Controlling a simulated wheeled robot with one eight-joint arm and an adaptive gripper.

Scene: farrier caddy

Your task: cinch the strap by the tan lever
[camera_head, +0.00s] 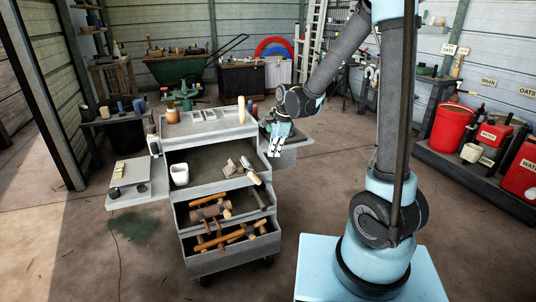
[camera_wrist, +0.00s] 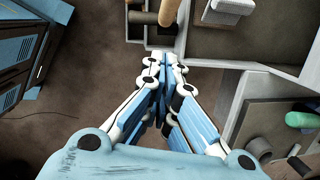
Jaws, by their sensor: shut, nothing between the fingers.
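My gripper (camera_head: 272,153) is shut and empty at the right side of the grey caddy (camera_head: 215,131), beside its upper tray. In the wrist view my closed fingertips (camera_wrist: 165,58) are over the floor, close to the caddy's outer edge. A tan handle (camera_head: 254,178) lies at the right front of the open tray; a tan rounded piece, apparently this handle, shows just beyond my fingertips in the wrist view (camera_wrist: 170,12). A second tan upright piece (camera_head: 241,109) stands on the caddy top. I cannot tell which is the lever, and no strap is clearly visible.
Open drawers (camera_head: 220,260) with wooden-handled hammers project at the caddy's front. A side tray (camera_wrist: 290,105) with a green cylinder (camera_wrist: 305,120) lies right of my fingers. A white cup (camera_head: 180,174) stands in the upper tray. Floor is free in front.

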